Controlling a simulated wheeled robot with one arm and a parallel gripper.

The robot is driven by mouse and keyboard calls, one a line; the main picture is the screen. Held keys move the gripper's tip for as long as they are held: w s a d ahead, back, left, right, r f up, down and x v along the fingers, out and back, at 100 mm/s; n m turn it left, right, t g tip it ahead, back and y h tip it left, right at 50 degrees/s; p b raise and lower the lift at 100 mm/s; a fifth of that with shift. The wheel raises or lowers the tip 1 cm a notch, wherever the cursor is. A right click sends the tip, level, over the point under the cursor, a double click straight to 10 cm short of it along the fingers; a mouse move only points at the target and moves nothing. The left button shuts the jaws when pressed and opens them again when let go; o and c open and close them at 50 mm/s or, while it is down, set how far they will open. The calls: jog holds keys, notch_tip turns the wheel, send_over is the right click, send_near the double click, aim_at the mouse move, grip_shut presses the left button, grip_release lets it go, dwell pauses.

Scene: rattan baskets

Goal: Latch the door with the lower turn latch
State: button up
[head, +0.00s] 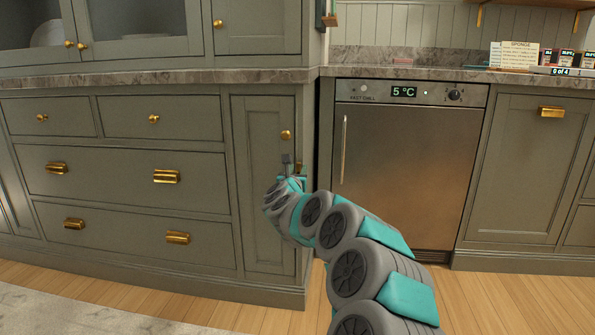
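A narrow grey-green cabinet door (262,215) stands at the right end of the lower cabinet and looks closed in its frame. A round brass knob (286,134) sits near its upper right. A small brass piece (299,167) shows lower down at the door's right edge, just right of my gripper; it may be the lower turn latch, but its position is unclear. My gripper (287,159) is in front of the door's right side, below the knob. Its dark fingertips are small and point up; I cannot tell their gap or any contact. My wrist hides part of the door edge.
A steel chiller (405,175) with a vertical handle (344,150) stands right of the door, beyond a dark gap. Drawers with brass pulls (166,177) lie to the left. The stone counter (180,76) runs above. Wooden floor (510,295) is open at lower right.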

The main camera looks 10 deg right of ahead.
grip_shut()
dwell(0.5)
jog(key=n+p, duration=0.1)
jog(key=n, duration=0.5)
jog(key=a+f+n+p, duration=0.1)
jog(key=n+p, duration=0.1)
jog(key=n, duration=0.4)
jog(key=n+p, duration=0.2)
jog(key=n, duration=0.4)
jog(key=shift+w+a+f, duration=0.3)
jog(key=shift+a+f, duration=0.05)
jog(key=shift+a, duration=0.05)
jog(key=shift+f, duration=0.1)
jog(key=shift+o, duration=1.3)
grip_release()
